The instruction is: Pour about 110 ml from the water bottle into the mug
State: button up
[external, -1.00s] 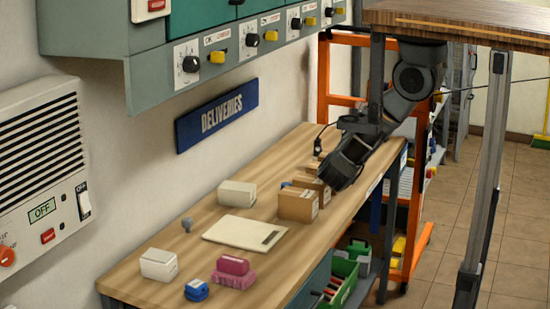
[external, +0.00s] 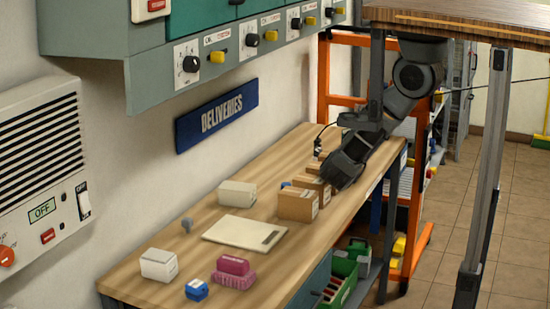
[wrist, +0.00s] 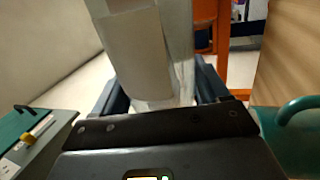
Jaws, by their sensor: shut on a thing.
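In the wrist view my gripper (wrist: 160,100) is shut on a pale, whitish bottle (wrist: 140,52) with a plain label-like band. The bottle reaches from between the dark fingers to the top of the picture. A teal piece with a curved, handle-like part (wrist: 298,108) shows at the right edge; I cannot tell whether it is the mug. In the external view my dark gripper (external: 340,172) is low over the far part of the bench, beside the cardboard boxes. Its fingertips and the bottle cannot be made out there. No mug can be clearly identified, nor the water level.
Cardboard boxes (external: 298,204) stand by my gripper on the wooden bench (external: 190,232). Nearer are a white board (external: 240,232), pale boxes (external: 158,264), a pink block (external: 233,266) and a blue item (external: 196,290). A grey-green cabinet (external: 170,80) overhangs the bench. An orange rack (external: 323,85) stands behind.

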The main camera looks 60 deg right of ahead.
jog(key=shift+s+a+r+n, duration=0.15)
jog(key=shift+s+n, duration=0.35)
jog(key=shift+s, duration=0.85)
jog(key=shift+s+r+n+t, duration=0.2)
jog(key=shift+n+t, duration=0.1)
jog(key=shift+n, duration=0.1)
dwell(0.8)
jog(key=shift+f+m, duration=0.4)
jog(key=shift+m, duration=0.1)
jog(key=shift+m+g+b, duration=0.5)
jog(key=shift+m+b, duration=0.05)
jog(key=shift+m, duration=0.65)
jog(key=shift+s+r+m+g, duration=0.2)
jog(key=shift+r+m+g, duration=0.2)
jog(key=shift+m, duration=0.5)
jog(key=shift+m, duration=0.3)
